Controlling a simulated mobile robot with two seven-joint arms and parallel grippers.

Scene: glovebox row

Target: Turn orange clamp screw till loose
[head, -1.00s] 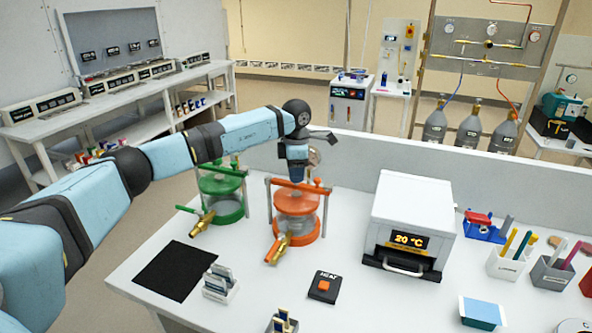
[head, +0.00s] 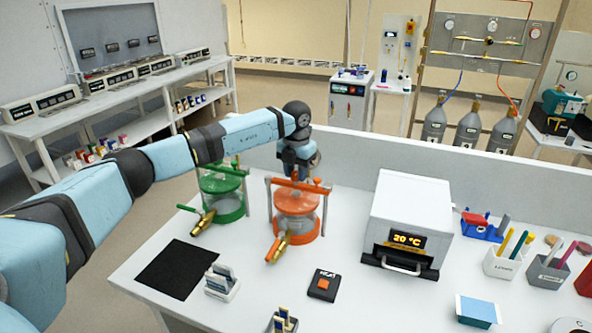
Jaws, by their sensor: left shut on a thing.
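The orange clamp vessel (head: 296,202) stands on the white bench, with an orange bar across its top and a brass valve (head: 278,246) at its front. My left gripper (head: 295,177) comes down from above onto the middle of the bar. It is shut on the orange clamp screw (head: 295,183), which is mostly hidden by the fingers. An orange knob (head: 317,182) shows on the right part of the vessel's top, clear of the gripper. My right gripper is not in view.
A green clamp vessel (head: 222,196) stands close on the left, under my left forearm. A white oven (head: 412,215) reading 20 °C stands to the right. A black mat (head: 177,269) and a HEAT button box (head: 322,285) lie in front. A low wall (head: 450,175) runs behind.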

